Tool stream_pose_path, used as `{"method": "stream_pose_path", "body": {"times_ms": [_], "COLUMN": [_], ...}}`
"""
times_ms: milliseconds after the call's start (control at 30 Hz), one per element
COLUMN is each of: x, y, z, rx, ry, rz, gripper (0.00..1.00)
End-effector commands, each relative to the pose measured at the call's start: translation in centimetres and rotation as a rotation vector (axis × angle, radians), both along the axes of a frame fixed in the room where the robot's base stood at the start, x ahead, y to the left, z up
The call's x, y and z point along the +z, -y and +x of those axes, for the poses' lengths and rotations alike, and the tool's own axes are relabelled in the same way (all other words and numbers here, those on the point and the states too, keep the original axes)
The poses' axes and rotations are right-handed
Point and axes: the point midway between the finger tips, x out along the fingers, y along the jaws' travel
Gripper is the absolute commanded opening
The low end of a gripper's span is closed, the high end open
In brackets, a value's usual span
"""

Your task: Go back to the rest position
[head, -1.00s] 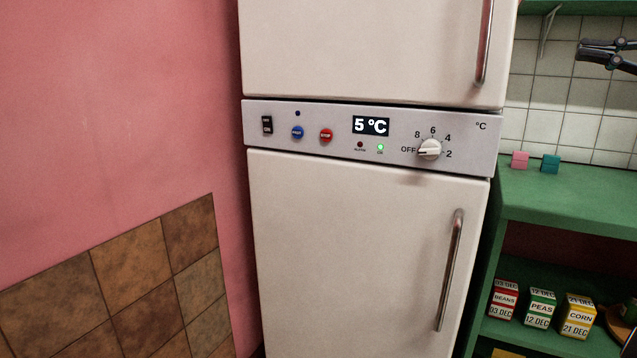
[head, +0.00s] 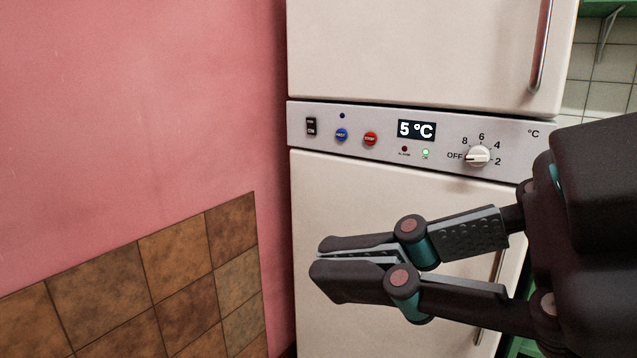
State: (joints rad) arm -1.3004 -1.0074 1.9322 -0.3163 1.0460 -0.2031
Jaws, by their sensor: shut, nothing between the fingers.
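My gripper (head: 318,262) is in the lower right of the head view, pointing left, in front of the fridge's lower door. Its fingers are shut and nothing is between them. My wrist and arm fill the right side and hide the lower door's handle in part. The white fridge (head: 335,200) stands upright with both doors closed. Its control panel (head: 376,155) shows 5 °C, a lit green lamp and a white dial (head: 478,156) with its pointer toward OFF.
A pink wall (head: 140,110) with brown tiles (head: 175,265) lies to the left. Pale wall tiles (head: 610,70) and a bit of green shelf (head: 600,8) show at the right.

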Motion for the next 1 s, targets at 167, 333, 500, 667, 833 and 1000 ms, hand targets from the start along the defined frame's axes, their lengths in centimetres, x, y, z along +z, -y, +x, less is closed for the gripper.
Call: {"method": "stream_pose_path", "body": {"times_ms": [167,333,500,667,833,1000], "x": [-7.6,-14.4,-20.7,-26.0,-30.5,-32.9], "y": [-3.0,-3.4,-2.1,0.5,4.1,8.1], "z": [2.8,5.9,8.7,10.7,12.0,13.0], "rx": [-0.179,-0.359,-0.544,-0.714,-0.895,-1.070], "ry": [-0.195,-0.367,-0.513,-0.627,-0.736,-0.807], "rz": [-0.052,-0.075,-0.092,-0.107,-0.114,-0.095], "gripper": [0.00,0.00,0.00,0.00,0.00,0.00]}}
